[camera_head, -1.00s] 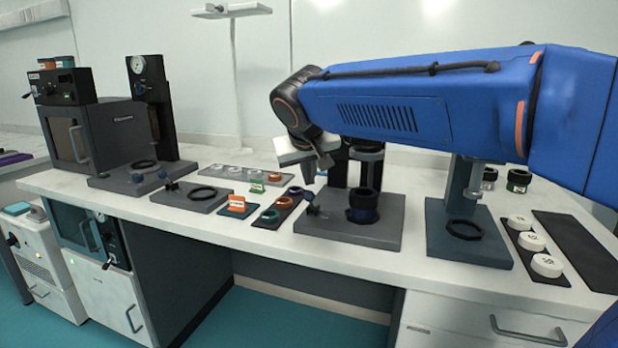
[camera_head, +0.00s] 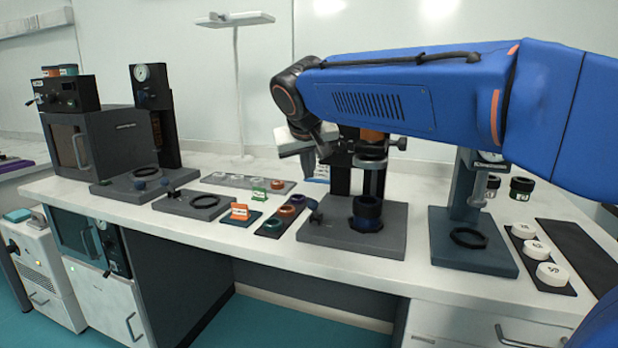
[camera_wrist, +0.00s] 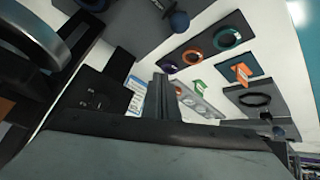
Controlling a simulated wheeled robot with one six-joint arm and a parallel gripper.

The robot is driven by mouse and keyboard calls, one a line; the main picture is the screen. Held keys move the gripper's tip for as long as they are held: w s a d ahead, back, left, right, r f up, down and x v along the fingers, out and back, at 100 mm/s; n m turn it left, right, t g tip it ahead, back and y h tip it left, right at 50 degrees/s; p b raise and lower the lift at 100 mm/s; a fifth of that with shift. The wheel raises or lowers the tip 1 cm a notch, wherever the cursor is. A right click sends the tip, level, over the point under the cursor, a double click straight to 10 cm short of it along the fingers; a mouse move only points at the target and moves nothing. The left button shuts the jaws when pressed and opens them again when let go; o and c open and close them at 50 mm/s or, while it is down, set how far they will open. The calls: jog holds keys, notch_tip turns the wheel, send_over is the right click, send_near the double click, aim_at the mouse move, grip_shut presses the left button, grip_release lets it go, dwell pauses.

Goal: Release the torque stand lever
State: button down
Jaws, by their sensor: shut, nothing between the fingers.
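A stand with a grey base (camera_head: 330,238) and a dark column sits in the middle of the bench. It holds a dark ring-shaped part (camera_head: 367,212). A small lever with a dark ball knob (camera_head: 313,217) is at its left side. A blue ball knob also shows near the top of the wrist view (camera_wrist: 180,21). My gripper (camera_head: 322,154) is above the lever, apart from it, in front of the column. In the wrist view its fingers (camera_wrist: 166,95) are together with nothing between them. Which stand the task names is not labelled legibly.
A blue-grey stand (camera_head: 470,255) is at the right, with white numbered discs (camera_head: 537,250) beside it. Left are a tray of coloured rings (camera_head: 270,228), an orange tag (camera_head: 239,211), a flat ring plate (camera_head: 190,205) and a gauge press (camera_head: 140,72). The bench front edge is clear.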

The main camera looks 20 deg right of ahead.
jog(key=s+a+r, duration=0.3)
jog(key=s+r, duration=0.2)
jog(key=s, duration=0.2)
jog(key=shift+a+r, duration=0.25)
jog(key=shift+a, duration=0.05)
jog(key=shift+s, duration=0.15)
